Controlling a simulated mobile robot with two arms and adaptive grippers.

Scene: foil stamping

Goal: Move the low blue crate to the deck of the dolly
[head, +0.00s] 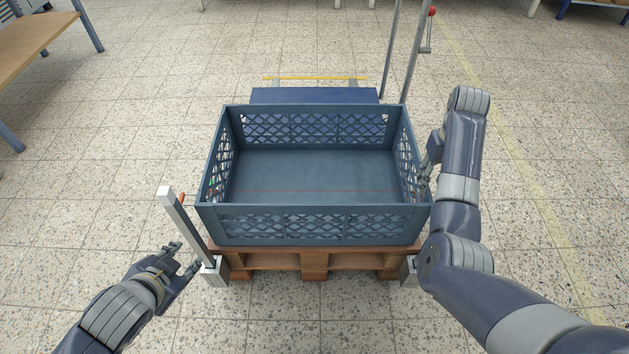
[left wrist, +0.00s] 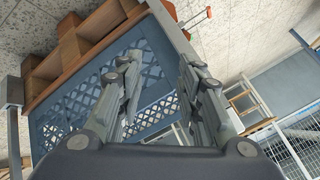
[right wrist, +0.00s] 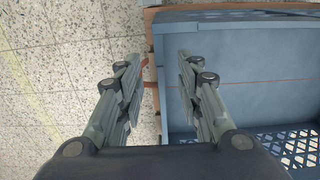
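The low blue crate (head: 315,226), open-topped with lattice walls, sits level on a wooden pallet (head: 330,257) in the middle of the head view. Its floor shows no contents apart from a thin reddish line. Just behind it is a flat blue surface (head: 315,95), which looks like the dolly's deck, partly hidden by the crate. My right gripper (head: 430,170) is open at the crate's right wall; in the right wrist view its fingers (right wrist: 157,80) straddle that wall's edge. Contact is unclear. My left gripper (head: 184,262) is open and empty, low and apart from the crate's front left corner.
A grey post (head: 184,225) stands between my left gripper and the crate. Tall grey uprights (head: 412,55), one with a red knob, rise behind at the right. A yellow bar (head: 315,78) lies beyond the blue surface. A wooden bench (head: 30,45) is far left. Side floor is clear.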

